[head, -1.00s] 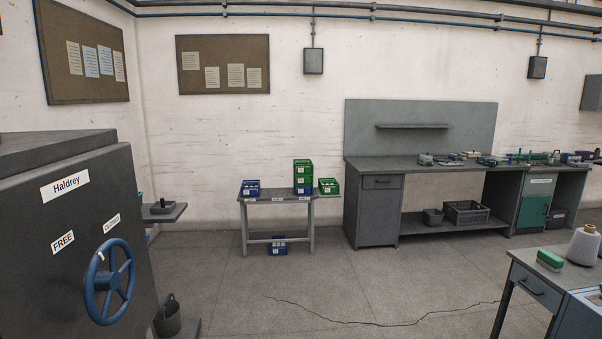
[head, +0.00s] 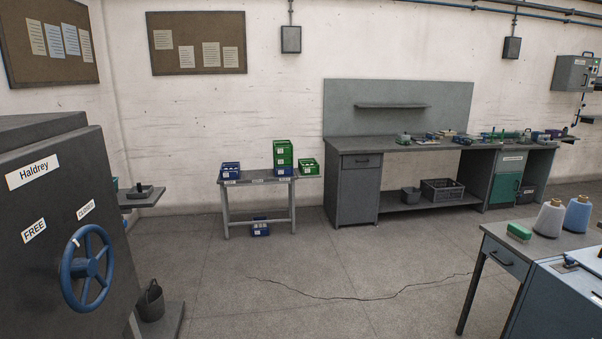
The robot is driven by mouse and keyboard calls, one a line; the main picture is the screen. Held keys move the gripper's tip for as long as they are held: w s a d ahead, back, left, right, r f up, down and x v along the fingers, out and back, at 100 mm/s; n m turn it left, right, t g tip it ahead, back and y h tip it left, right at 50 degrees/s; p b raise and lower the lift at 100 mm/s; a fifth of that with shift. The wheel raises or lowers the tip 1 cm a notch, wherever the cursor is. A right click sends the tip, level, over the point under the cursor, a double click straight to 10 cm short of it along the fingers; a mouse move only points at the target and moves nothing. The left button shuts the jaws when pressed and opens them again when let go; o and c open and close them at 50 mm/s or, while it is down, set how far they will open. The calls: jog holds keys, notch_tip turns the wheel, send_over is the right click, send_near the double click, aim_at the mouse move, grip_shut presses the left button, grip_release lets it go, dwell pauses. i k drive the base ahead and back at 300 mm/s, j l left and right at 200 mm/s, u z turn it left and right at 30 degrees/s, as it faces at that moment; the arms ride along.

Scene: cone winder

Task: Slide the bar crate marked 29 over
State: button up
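Small crates stand on a grey table (head: 258,181) by the back wall in the head view. A blue crate (head: 231,171) with pale contents sits at its left end. A stack of green crates (head: 283,153) stands right of the middle, on a blue crate (head: 284,171). Another green crate (head: 308,166) sits at the right end. A further blue crate (head: 260,229) is low down under the table. The crates' markings are too small to read, so I cannot tell which is marked 29. My gripper is not in view.
A dark cabinet (head: 40,225) with a blue handwheel (head: 88,268) stands close at left, a bucket (head: 150,301) beside it. A workbench (head: 355,190) is right of the table. A desk with yarn cones (head: 549,218) is near at right. The floor between is clear, with a thin dark crack-like line.

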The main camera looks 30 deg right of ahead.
aim_at(232, 171)
jog(key=i+z, duration=0.35)
jog(key=i, duration=1.5)
jog(key=i+l, duration=0.1)
jog(key=i, duration=3.6)
jog(key=i+l+u, duration=0.1)
jog(key=i+u, duration=0.15)
jog(key=i, duration=0.25)
jog(key=i+l+u, duration=0.25)
jog(key=i, duration=0.3)
jog(key=i+l+u, duration=0.3)
jog(key=i, duration=0.2)
jog(key=j, duration=0.1)
